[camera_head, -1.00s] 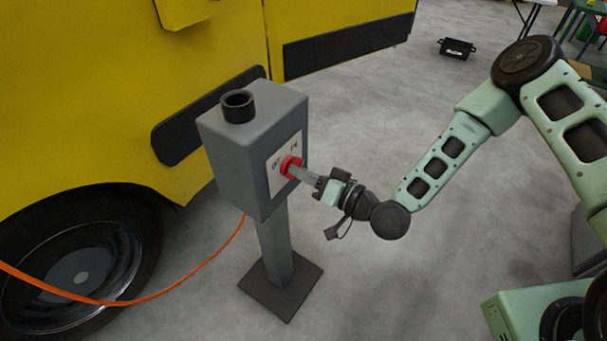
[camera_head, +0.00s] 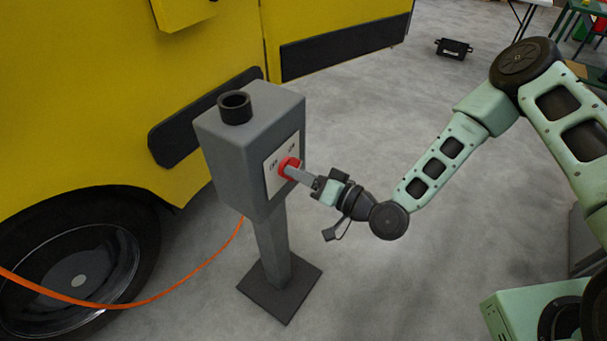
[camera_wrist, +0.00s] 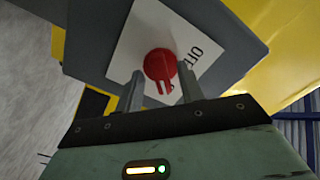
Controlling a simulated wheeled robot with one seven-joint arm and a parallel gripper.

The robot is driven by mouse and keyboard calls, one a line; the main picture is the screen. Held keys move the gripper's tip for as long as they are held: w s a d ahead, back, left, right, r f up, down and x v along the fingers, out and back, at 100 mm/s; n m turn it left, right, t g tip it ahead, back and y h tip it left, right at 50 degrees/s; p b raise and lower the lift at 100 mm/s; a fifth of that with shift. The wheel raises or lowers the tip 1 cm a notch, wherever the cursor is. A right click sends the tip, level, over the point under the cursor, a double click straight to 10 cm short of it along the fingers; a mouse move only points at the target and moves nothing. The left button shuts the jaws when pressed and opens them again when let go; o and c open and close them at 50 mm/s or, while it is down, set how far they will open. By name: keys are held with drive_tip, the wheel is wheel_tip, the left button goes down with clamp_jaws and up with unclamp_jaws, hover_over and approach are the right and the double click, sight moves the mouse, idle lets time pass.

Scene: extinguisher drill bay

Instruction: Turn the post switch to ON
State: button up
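The post switch is a red round knob (camera_head: 288,166) on a white label plate (camera_head: 272,182), on the side of a grey box (camera_head: 235,150) on a post. Small dark lettering sits above the knob, too blurred to read surely. In the wrist view the red knob (camera_wrist: 159,64) has a ridge pointing down and slightly right, and dark letters show at its right, partly hidden. My gripper (camera_head: 296,171) is at the knob. In the wrist view my gripper (camera_wrist: 161,72) has its fingers apart, one on each side of the knob, with narrow gaps visible.
A yellow vehicle (camera_head: 90,110) with a black wheel (camera_head: 75,280) stands close behind the post. An orange hose or cable (camera_head: 190,278) runs from the wheel side to the post. The post's dark base plate (camera_head: 280,292) rests on the floor. Open floor (camera_head: 390,290) lies right of it.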

drive_tip(key=v, duration=1.7)
drive_tip(key=shift+s, duration=0.2)
drive_tip(key=shift+d, duration=0.1)
